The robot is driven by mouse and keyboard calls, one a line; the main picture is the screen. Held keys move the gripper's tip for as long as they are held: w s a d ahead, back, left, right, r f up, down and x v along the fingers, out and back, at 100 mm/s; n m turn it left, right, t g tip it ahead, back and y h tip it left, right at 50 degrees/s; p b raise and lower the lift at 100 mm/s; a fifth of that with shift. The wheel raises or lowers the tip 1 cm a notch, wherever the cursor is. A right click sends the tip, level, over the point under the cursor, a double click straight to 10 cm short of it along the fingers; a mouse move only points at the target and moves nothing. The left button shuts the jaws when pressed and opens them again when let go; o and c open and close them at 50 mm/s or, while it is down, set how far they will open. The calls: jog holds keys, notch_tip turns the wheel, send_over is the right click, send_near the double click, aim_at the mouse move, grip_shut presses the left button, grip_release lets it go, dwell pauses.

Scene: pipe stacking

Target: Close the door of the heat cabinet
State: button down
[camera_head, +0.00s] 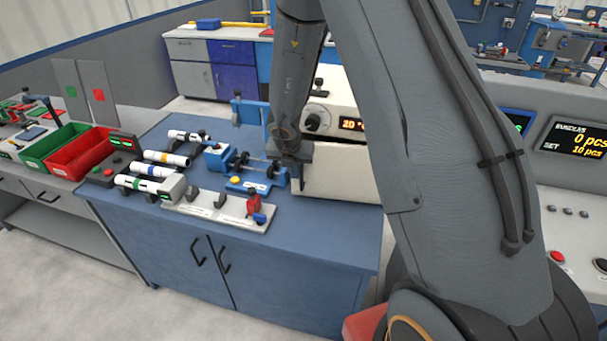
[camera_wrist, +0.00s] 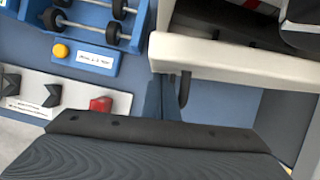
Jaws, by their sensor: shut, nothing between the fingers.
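The heat cabinet (camera_head: 345,102) is a white box with a dark knob and an amber display, partly hidden behind my arm. A white panel that looks like its door (camera_head: 335,183) shows below the display. In the wrist view the white door (camera_wrist: 235,62) is seen from above, with a dark handle (camera_wrist: 184,88) on its near side. A dark gap lies behind it, so the door looks at least partly open. My gripper (camera_head: 294,165) is shut and empty at the left end of the door. I cannot tell whether it touches the door.
A blue roller fixture (camera_head: 245,165) with a yellow button stands close left of my gripper. A grey-white plate (camera_head: 215,208) with black V-blocks and a red clamp lies in front. Several white pipes (camera_head: 150,185) and red and green bins (camera_head: 80,155) are farther left.

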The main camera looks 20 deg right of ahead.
jog(key=shift+m+h, duration=0.3)
jog(key=shift+m, duration=0.5)
jog(key=w, duration=0.2)
jog(key=w+d, duration=0.1)
jog(key=w, duration=0.1)
jog(key=shift+p, duration=0.4)
jog(key=shift+d+r, duration=0.1)
jog(key=shift+d, duration=0.1)
